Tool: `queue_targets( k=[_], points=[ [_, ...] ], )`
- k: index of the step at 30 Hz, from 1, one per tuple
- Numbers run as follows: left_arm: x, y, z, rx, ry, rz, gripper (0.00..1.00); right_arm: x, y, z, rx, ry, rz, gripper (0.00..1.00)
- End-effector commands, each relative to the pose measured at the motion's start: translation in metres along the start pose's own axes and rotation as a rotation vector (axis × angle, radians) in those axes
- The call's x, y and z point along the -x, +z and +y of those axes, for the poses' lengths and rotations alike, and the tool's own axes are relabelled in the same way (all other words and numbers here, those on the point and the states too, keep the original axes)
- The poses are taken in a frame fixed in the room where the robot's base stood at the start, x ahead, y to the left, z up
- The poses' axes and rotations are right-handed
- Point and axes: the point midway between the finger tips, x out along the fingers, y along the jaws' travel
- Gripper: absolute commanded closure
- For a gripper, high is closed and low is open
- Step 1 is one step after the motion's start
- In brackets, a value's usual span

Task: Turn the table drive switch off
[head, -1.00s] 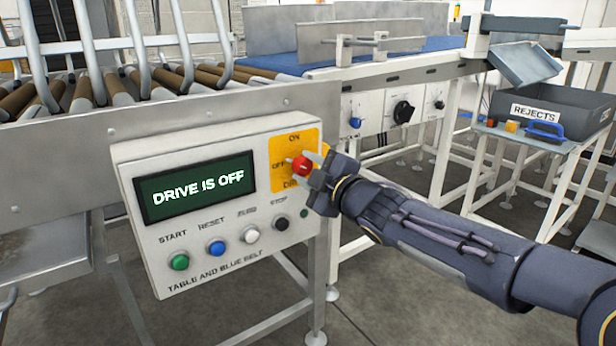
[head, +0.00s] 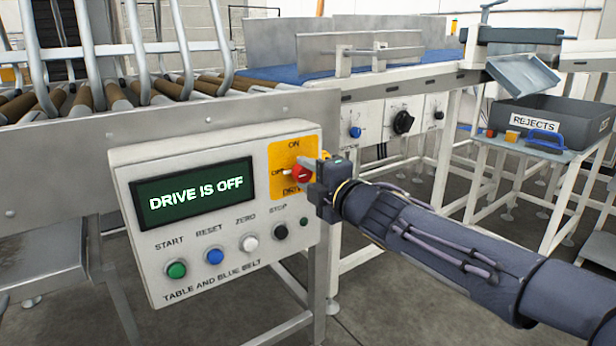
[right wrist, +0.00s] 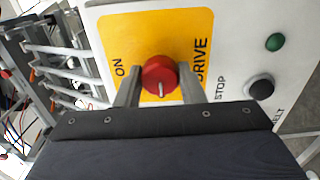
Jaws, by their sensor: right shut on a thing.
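The red rotary drive switch (head: 299,174) sits on a yellow plate (head: 283,152) marked ON, OFF and DRIVE. In the right wrist view the red knob (right wrist: 160,74) shows a pale pointer line at its lower edge. My right gripper (head: 312,172) is at the switch, with its fingers (right wrist: 160,85) on either side of the knob, shut on it. Part of the plate's lettering is hidden behind the gripper. My left gripper is not in view.
Start (head: 177,270), reset (head: 215,257), zero (head: 249,244) and stop (head: 280,232) buttons line the box below the screen. The blue belt (head: 290,75) runs behind. A grey rejects bin (head: 560,112) stands on a side table at right.

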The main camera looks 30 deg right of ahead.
Motion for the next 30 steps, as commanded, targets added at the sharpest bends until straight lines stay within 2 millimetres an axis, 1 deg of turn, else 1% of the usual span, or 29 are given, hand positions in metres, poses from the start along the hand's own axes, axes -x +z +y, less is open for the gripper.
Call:
queue_targets(
  k=[9, 10, 15, 24, 26, 30],
  points=[
    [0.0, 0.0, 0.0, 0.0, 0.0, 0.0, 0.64, 0.0, 0.001, -0.001, 0.005, -0.002, -0.001, 0.87],
    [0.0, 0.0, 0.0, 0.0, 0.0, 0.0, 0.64, 0.0, 0.001, -0.001, 0.005, -0.002, -0.001, 0.63],
    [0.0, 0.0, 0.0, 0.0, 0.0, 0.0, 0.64, 0.0, 0.0, -0.001, 0.003, -0.002, -0.001, 0.43],
    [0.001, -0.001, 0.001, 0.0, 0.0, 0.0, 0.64, 0.002, 0.0, 0.001, 0.002, 0.0, -0.001, 0.43],
    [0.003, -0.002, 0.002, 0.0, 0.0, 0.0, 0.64, 0.008, 0.001, 0.002, 0.002, 0.001, -0.002, 0.43],
    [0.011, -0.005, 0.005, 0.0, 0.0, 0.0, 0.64, 0.03, 0.001, 0.004, 0.001, 0.001, -0.002, 0.43]
  ],
)
